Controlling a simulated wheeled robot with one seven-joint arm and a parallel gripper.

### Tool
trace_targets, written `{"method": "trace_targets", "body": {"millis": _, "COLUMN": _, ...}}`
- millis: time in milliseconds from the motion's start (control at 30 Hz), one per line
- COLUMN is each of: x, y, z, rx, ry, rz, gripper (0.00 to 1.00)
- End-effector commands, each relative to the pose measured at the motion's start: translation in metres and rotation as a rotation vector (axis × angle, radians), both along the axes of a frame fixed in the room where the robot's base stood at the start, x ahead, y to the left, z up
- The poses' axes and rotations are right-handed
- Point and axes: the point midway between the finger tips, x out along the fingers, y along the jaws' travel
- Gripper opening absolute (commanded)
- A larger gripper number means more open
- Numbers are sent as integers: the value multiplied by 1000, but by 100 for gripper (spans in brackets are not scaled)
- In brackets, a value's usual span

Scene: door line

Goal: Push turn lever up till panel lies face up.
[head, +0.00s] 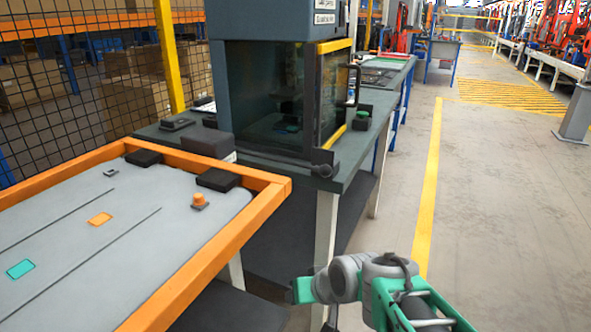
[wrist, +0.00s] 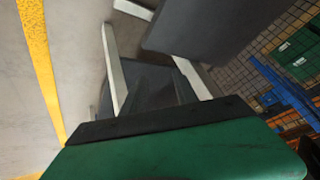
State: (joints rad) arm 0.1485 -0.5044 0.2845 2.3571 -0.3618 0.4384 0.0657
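The panel (head: 75,225) is a grey board in an orange frame at the left of the head view. Its face, with an orange patch, a teal patch and an orange knob, shows from above. A small dark fitting with a thin upright stalk (head: 324,163) sits at the bench's front edge, right of the panel; I cannot tell whether it is the turn lever. My gripper (head: 302,290) is low at the bottom centre, right of the panel frame and apart from it. Its fingers are not clear. In the wrist view a green, black-edged surface fills the bottom; no fingers can be made out.
A dark cabinet (head: 270,85) with a glass front and yellow-edged door stands on a bench (head: 352,150) behind the panel. A mesh fence (head: 90,60) is at the left. The floor (head: 500,200) to the right is clear, with a yellow line (head: 428,195).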

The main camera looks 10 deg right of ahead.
Motion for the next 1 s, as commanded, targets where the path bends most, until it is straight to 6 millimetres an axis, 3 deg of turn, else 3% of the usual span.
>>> {"method": "trace_targets", "body": {"millis": 33, "x": 33, "y": 13, "z": 4, "rx": 119, "ry": -122, "rz": -6, "gripper": 35}}
{"method": "trace_targets", "body": {"millis": 67, "x": 52, "y": 21, "z": 16, "rx": 207, "ry": -208, "rz": -13, "gripper": 35}}
{"method": "trace_targets", "body": {"millis": 100, "x": 74, "y": 29, "z": 37, "rx": 331, "ry": -324, "rz": -32, "gripper": 35}}
{"method": "trace_targets", "body": {"millis": 200, "x": 109, "y": 19, "z": 101, "rx": 652, "ry": -591, "rz": -121, "gripper": 35}}
{"method": "trace_targets", "body": {"millis": 300, "x": 118, "y": -21, "z": 154, "rx": 921, "ry": -795, "rz": -238, "gripper": 35}}
{"method": "trace_targets", "body": {"millis": 400, "x": 115, "y": -57, "z": 183, "rx": 1084, "ry": -912, "rz": -322, "gripper": 35}}
{"method": "trace_targets", "body": {"millis": 533, "x": 116, "y": -73, "z": 198, "rx": 1156, "ry": -962, "rz": -361, "gripper": 35}}
{"method": "trace_targets", "body": {"millis": 900, "x": 172, "y": -58, "z": 225, "rx": 1154, "ry": -963, "rz": -358, "gripper": 35}}
{"method": "trace_targets", "body": {"millis": 1000, "x": 179, "y": -57, "z": 227, "rx": 1153, "ry": -964, "rz": -360, "gripper": 35}}
